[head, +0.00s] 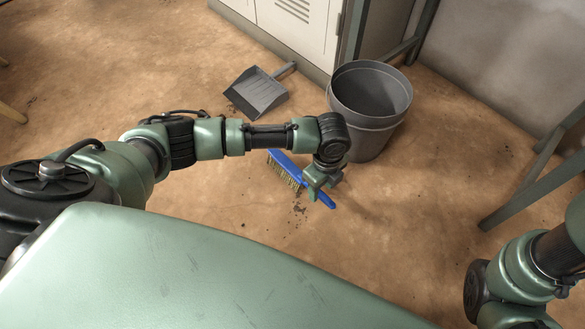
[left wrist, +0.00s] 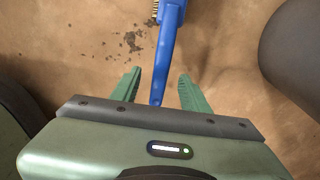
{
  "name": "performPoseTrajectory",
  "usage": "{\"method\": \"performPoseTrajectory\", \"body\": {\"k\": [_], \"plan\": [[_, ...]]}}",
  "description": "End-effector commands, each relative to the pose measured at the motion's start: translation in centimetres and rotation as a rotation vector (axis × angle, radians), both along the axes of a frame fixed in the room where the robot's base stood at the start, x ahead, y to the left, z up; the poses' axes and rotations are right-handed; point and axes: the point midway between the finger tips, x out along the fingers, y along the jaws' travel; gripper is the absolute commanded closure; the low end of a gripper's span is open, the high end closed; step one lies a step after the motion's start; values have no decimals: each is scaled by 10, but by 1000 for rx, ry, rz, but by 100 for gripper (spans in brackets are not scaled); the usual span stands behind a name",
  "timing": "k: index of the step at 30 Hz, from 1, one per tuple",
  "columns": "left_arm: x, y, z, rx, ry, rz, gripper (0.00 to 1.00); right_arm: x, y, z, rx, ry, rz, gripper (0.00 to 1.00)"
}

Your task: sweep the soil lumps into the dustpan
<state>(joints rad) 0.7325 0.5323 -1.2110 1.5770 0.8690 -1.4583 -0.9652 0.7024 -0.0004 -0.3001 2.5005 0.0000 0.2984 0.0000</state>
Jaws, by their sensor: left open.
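A blue hand brush (head: 283,160) with pale bristles lies on the floor under my left arm. My left gripper (head: 318,190) is over its handle. In the left wrist view, the open fingers of my left gripper (left wrist: 155,90) are on either side of the blue handle (left wrist: 165,60), with gaps to both. Dark soil lumps (head: 298,209) lie beside the brush and also show in the left wrist view (left wrist: 132,42). The grey dustpan (head: 258,92) lies on the floor by the cabinet, with a few dark bits near its front edge. My right gripper is out of frame.
A grey bucket (head: 370,108) stands close beyond my left gripper, right of the dustpan. A white cabinet (head: 295,25) is behind. A green metal frame (head: 535,180) stands at the right. The brown floor (head: 420,200) between the bucket and frame is clear.

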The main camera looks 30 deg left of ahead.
Motion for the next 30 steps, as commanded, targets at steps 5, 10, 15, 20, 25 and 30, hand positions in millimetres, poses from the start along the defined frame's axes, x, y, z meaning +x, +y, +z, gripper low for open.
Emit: {"method": "performPoseTrajectory", "body": {"k": [5,10,15,20,25,30], "plan": [[0,-1,-17,-1,0,-2,55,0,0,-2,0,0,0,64],[0,0,-23,0,0,-1,55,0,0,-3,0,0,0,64],[0,0,-24,-1,-1,-1,55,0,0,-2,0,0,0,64],[0,-1,-24,-1,-1,-1,60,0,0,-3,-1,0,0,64],[0,-1,-24,-1,-1,-1,100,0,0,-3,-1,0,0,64],[0,-1,-24,-1,-1,-2,100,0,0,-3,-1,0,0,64]]}}
